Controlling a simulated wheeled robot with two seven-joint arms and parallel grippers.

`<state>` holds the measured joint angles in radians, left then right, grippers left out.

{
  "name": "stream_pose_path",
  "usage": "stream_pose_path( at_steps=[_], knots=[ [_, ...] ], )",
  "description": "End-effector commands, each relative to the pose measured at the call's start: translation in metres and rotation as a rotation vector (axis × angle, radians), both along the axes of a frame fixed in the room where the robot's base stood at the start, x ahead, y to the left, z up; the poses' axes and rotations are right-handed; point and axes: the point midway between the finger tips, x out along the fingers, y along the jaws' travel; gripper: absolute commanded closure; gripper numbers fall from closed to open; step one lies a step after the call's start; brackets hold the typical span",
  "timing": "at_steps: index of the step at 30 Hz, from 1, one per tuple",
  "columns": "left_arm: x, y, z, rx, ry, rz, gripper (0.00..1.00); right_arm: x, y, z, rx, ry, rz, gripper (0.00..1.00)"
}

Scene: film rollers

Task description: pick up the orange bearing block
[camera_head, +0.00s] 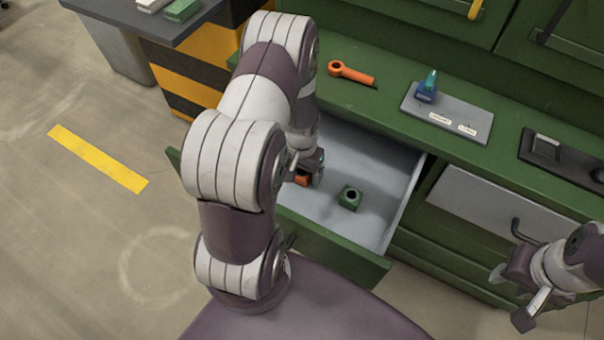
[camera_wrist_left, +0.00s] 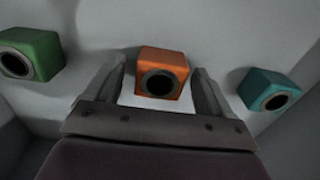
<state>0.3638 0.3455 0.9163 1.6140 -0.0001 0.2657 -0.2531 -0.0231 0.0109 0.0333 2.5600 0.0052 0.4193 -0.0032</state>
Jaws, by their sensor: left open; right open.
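The orange bearing block (camera_wrist_left: 163,75) sits on the drawer floor in the left wrist view, its round dark bore facing the camera. In the head view only a small part of the orange block (camera_head: 302,180) shows beside my left gripper (camera_head: 312,172); my left arm hides the rest. My left gripper (camera_wrist_left: 160,80) is open, with one finger on each side of the orange block and gaps visible between fingers and block. My right gripper (camera_head: 515,296) is open and empty at the lower right, away from the drawer.
The open drawer (camera_head: 385,180) also holds a green bearing block (camera_head: 350,197), which shows in the wrist view (camera_wrist_left: 30,55), and a teal block (camera_wrist_left: 268,90). An orange tool (camera_head: 352,74) and a grey plate (camera_head: 470,122) with a blue-teal item (camera_head: 427,90) lie on the green worktop.

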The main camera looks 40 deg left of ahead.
Motion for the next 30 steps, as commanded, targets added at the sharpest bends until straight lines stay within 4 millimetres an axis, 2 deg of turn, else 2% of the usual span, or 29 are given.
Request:
stream_pose_path(
  at_steps=[1, 6, 7, 8, 17, 20, 24, 25, 30],
  knots=[
    [0.000, 0.000, 0.000, 0.000, 0.000, 0.000, 0.20, 0.000, 0.000, 0.000, 0.000, 0.000, 0.000, 0.57],
    [0.000, 0.000, 0.000, 0.000, 0.000, 0.000, 0.76, 0.000, 0.000, 0.000, 0.000, 0.000, 0.000, 0.57],
    [0.000, 0.000, 0.000, 0.000, 0.000, 0.000, 0.85, 0.000, 0.000, 0.000, 0.000, 0.000, 0.000, 0.57],
    [0.000, 0.000, 0.001, 0.000, -0.001, 0.000, 0.91, 0.000, 0.000, 0.000, 0.000, 0.000, 0.000, 0.57],
    [0.001, 0.000, 0.006, 0.001, -0.002, 0.000, 0.91, 0.000, 0.000, 0.001, 0.000, 0.000, 0.000, 0.57],
    [0.001, 0.000, 0.017, 0.001, -0.004, 0.000, 0.91, 0.000, 0.000, 0.004, 0.000, 0.000, 0.000, 0.57],
    [0.002, 0.001, 0.042, 0.002, -0.005, 0.000, 0.91, 0.000, 0.000, 0.008, 0.000, 0.000, 0.000, 0.57],
    [0.002, -0.002, 0.047, 0.001, -0.004, -0.002, 0.91, 0.000, 0.000, 0.009, 0.000, 0.000, 0.000, 0.57],
    [0.015, -0.040, 0.068, 0.000, -0.004, -0.007, 0.91, 0.000, 0.000, 0.011, 0.000, 0.000, 0.000, 0.57]
  ],
)
